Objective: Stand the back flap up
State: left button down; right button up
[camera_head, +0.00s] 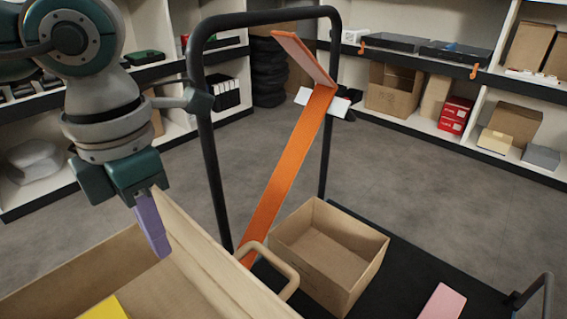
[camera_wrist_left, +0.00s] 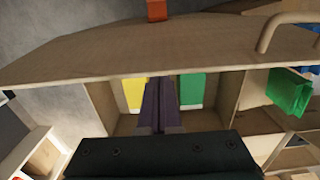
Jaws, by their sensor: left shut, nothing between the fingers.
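My left gripper (camera_head: 152,228), with purple fingers, is shut and empty, pointing down at the near left. It is beside a tan panel (camera_head: 205,262) at the upper edge of an open box (camera_head: 70,268). In the left wrist view the fingers (camera_wrist_left: 160,100) overlap the box opening, and the broad panel (camera_wrist_left: 150,52) crosses above them. I cannot tell whether the fingers touch it, or whether this panel is the back flap. A tan loop handle (camera_head: 285,268) shows beside it. My right gripper is not in view.
A yellow item (camera_head: 105,309) shows in the box; a green item (camera_wrist_left: 288,92) shows in the wrist view. A black trolley frame (camera_head: 205,140), an orange strip (camera_head: 285,170) and a smaller open carton (camera_head: 330,262) stand beyond. Grey floor (camera_head: 430,185) is clear before the shelves.

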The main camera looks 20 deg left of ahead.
pick_arm(q)
jog(key=w+d+b, duration=0.2)
jog(key=w+b, duration=0.1)
jog(key=w, duration=0.3)
notch_tip(320, 180, up, 9)
jog(key=s+p, duration=0.2)
jog(key=p, duration=0.8)
jog(key=shift+s+a, duration=0.25)
jog(key=shift+s, duration=0.1)
